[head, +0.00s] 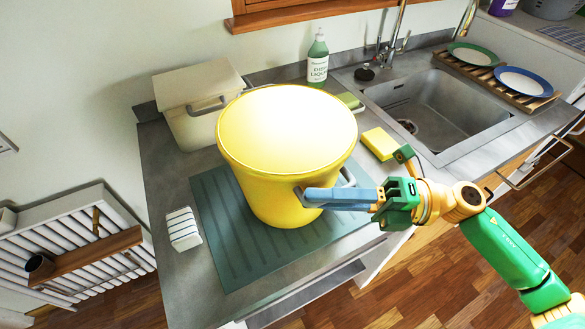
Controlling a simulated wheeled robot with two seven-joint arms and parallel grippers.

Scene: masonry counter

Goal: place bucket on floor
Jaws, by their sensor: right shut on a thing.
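The yellow bucket (270,185) is upright over the ribbed grey-green mat (222,235) on the counter. I cannot tell whether its base rests on the mat or hangs just above it. Its round top is pale yellow. My right gripper (312,196) comes in from the right and is shut on the bucket at its near right side, beside a grey handle (347,178). The wooden floor (430,285) shows below the counter's front edge. My left gripper is not in view.
A lidded box (190,125) and a green soap bottle (318,62) stand behind the bucket. A yellow sponge (380,143) lies near the sink (440,105). A white striped item (183,228) lies left of the mat. A slatted white unit (75,245) stands at left. Floor in front is clear.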

